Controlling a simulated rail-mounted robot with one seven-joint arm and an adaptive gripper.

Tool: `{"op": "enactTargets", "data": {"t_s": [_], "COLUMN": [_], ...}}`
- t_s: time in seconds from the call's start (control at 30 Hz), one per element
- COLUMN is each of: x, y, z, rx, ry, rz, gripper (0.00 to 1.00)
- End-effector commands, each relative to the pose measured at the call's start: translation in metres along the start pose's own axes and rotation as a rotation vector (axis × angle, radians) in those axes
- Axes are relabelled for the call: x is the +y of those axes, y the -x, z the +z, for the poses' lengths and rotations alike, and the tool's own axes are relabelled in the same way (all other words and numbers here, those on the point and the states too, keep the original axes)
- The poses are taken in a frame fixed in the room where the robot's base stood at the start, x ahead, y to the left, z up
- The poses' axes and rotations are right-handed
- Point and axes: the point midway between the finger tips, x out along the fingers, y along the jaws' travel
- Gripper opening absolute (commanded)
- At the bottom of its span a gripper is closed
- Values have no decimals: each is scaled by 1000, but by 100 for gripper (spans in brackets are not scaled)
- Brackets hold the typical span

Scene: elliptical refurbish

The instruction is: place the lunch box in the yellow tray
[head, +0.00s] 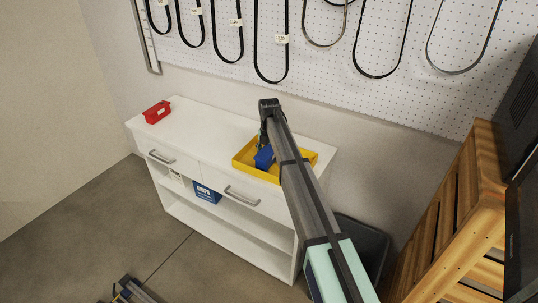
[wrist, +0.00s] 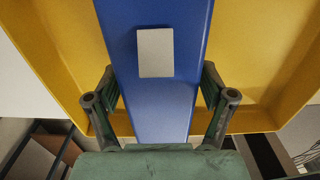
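A blue box, which I take to be the lunch box (head: 264,157), is at the yellow tray (head: 249,171) on the white cabinet. In the wrist view the blue box (wrist: 155,108) fills the middle, with a pale rectangular patch on its face. My gripper (wrist: 158,95) has one finger against each side of the box and appears shut on it. The yellow tray (wrist: 58,50) spreads behind the box on both sides. In the head view my arm covers part of the tray and most of my gripper. I cannot tell whether the box touches the tray floor.
A red box (head: 157,112) stands at the left end of the white cabinet top (head: 205,125). The top is clear between it and the tray. A blue labelled box (head: 207,193) is on the shelf below. A pegboard with hanging belts is behind; a wooden crate (head: 460,215) is at right.

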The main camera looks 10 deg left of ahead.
Motion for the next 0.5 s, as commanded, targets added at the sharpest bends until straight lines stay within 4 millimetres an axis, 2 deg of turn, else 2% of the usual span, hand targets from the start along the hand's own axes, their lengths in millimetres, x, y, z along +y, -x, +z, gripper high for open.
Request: {"op": "enactTargets", "data": {"t_s": [0.3, 0.5], "x": [0, 1], "y": [2, 19], "z": [0, 1], "rx": [0, -2], "ry": [0, 0], "rz": [0, 2], "gripper": [84, 84]}}
